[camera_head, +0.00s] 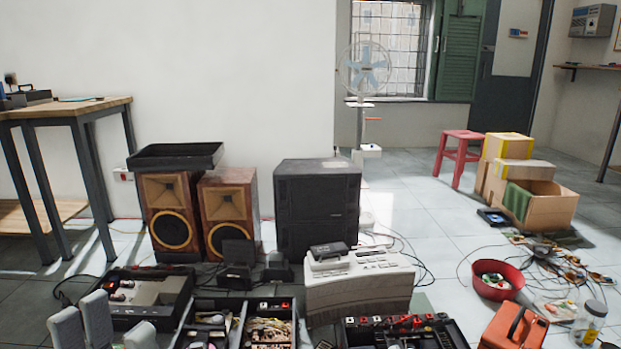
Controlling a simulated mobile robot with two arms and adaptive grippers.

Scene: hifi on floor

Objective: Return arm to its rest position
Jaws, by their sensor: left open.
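My left gripper (103,326) shows at the bottom left edge. Its pale grey fingers point up and stand apart, open, with nothing seen between them. The rest of my left arm is below the picture. The gripper appears in front of an open black case (150,296) with parts in it; I cannot tell the gap between them. My right gripper is not in view.
Open trays of parts (245,322) and a beige device (358,285) crowd the floor in front. Wooden speakers (230,205) and a black speaker cabinet (317,205) stand behind. A workbench (75,112) is at left. A red bowl (497,281) and orange toolbox (512,328) lie right.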

